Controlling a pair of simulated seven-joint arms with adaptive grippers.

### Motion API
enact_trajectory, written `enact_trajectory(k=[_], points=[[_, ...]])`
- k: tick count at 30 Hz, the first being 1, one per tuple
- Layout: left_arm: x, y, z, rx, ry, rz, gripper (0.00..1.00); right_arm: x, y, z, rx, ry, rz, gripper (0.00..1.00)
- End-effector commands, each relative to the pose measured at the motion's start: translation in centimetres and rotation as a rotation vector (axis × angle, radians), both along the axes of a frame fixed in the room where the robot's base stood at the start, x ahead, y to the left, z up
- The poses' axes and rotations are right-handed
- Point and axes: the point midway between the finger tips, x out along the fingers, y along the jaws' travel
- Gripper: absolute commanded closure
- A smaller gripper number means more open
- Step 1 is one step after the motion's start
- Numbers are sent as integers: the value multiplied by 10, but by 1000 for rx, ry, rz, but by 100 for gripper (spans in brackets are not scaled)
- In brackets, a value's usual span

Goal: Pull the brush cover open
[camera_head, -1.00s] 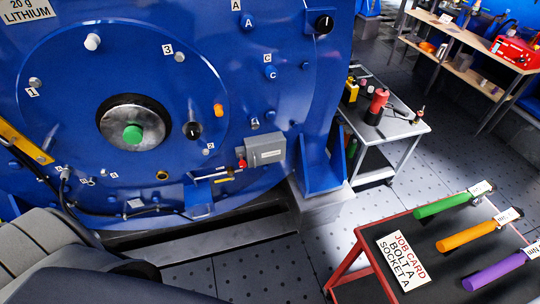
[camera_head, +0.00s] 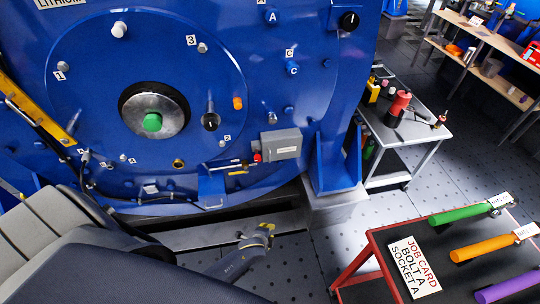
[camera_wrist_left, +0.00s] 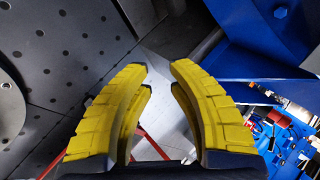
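The blue motor housing (camera_head: 300,70) fills the left and middle of the head view. Its round blue front plate (camera_head: 95,75) carries a black knob (camera_head: 210,121), an orange knob (camera_head: 238,103) and a green-centred metal hub (camera_head: 152,122). No part is labelled as the brush cover, so I cannot tell which it is. My left gripper (camera_head: 262,235) is below and in front of the motor, apart from it. In the left wrist view its yellow fingers (camera_wrist_left: 158,68) stand apart with nothing between them. My right gripper is not in view.
A grey box (camera_head: 282,144) juts from the motor's lower right. A red-framed table (camera_head: 365,255) with a job card (camera_head: 414,268) and coloured handles stands at right front. A tool cart (camera_head: 425,132) stands behind it. Open floor lies between motor and table.

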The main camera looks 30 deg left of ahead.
Motion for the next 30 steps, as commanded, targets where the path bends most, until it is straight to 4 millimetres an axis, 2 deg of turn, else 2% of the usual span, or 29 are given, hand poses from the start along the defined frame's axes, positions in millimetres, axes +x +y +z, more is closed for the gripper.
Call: enact_trajectory(k=[1, 3, 6, 9, 12, 15, 18, 25, 30], points=[[28, 0, 36, 105, -51, -83, 82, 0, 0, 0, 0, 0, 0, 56], [57, 1, 83, 284, -103, -201, 82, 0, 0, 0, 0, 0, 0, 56], [85, 5, 149, 553, -147, -340, 82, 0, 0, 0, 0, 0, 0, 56], [99, 12, 205, 807, -153, -442, 82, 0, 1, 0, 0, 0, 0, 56], [101, 21, 245, 1029, -117, -519, 82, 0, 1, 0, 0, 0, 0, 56], [99, 29, 270, 1204, -56, -581, 82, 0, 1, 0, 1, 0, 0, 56], [96, 38, 278, 1326, 17, -637, 82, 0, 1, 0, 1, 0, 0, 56], [93, 46, 276, 1442, 109, -721, 82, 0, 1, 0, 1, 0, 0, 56], [103, 51, 272, 1452, 114, -730, 82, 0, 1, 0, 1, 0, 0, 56]])
